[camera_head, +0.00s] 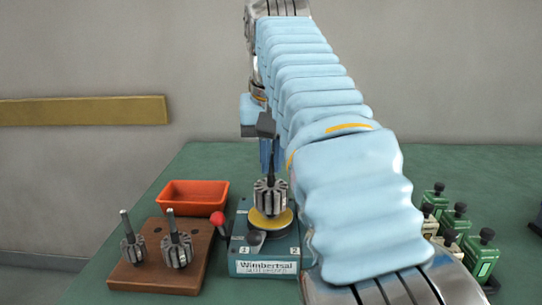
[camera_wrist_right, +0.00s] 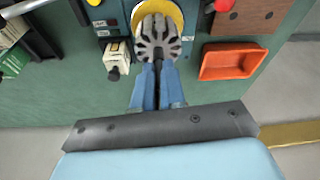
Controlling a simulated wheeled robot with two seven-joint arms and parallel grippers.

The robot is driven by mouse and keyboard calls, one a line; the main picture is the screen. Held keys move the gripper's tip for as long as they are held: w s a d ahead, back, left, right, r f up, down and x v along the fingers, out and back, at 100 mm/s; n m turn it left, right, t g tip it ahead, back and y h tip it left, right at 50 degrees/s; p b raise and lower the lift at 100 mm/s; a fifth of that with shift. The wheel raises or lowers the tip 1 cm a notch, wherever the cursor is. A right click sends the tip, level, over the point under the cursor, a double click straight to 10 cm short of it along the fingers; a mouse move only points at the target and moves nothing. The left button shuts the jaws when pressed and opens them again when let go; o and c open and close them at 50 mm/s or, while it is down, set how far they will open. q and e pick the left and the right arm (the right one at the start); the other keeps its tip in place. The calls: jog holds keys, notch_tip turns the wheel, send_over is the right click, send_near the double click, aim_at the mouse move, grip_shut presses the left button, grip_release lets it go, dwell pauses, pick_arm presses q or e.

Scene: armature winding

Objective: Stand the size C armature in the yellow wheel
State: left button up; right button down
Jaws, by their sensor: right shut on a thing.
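My right gripper (camera_head: 267,158) is shut on the upright shaft of a grey slotted armature (camera_head: 270,197). The armature also shows in the right wrist view (camera_wrist_right: 158,40), in front of the blue fingers (camera_wrist_right: 158,78). No size mark is readable on it. It stands upright over the yellow wheel (camera_head: 271,221), which also shows in the right wrist view (camera_wrist_right: 175,12). Its lower end overlaps the wheel's top; I cannot tell whether it is seated or slightly above. My left gripper is not in view.
The wheel sits on a blue Wimbertsal machine (camera_head: 265,267) with a red-knobbed lever (camera_head: 217,219). A wooden block (camera_head: 160,278) at left holds two other armatures (camera_head: 177,250). An orange tray (camera_head: 193,184) is behind it.

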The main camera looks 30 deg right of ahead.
jog(key=c, duration=1.1)
grip_release()
notch_tip(320, 180, up, 2)
jog(key=shift+r+p, duration=0.15)
jog(key=shift+p, duration=0.85)
jog(key=shift+r, duration=1.15)
jog(key=shift+f, duration=0.15)
